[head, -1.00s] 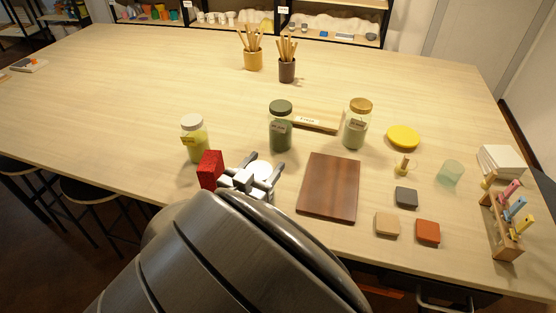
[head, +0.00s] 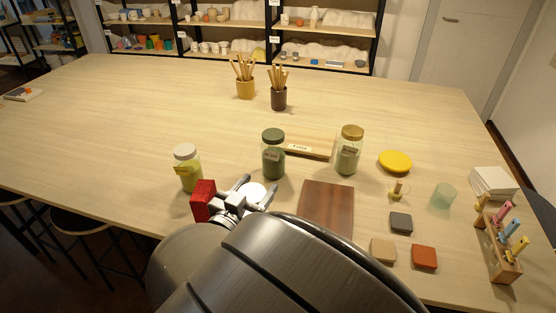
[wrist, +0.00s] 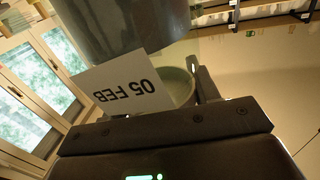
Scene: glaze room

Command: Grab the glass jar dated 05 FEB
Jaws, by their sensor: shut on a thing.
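In the wrist view, a glass jar (wrist: 180,85) with pale green content and a white label reading 05 FEB, upside down, is close in front of my gripper, by one finger (wrist: 205,85). My gripper is shut on this jar; its body is mostly hidden in the head view. Three other labelled jars stand on the table: a white-lidded yellow-green one (head: 187,170), a dark-green-lidded one (head: 273,155) and a gold-lidded one (head: 348,152).
A red block (head: 203,200) is just left of my gripper. A brown board (head: 326,205) lies to the right, partly behind my arm. Tiles (head: 401,222), a yellow disc (head: 395,161) and a tool rack (head: 500,250) are further right. The table's far left is mostly clear.

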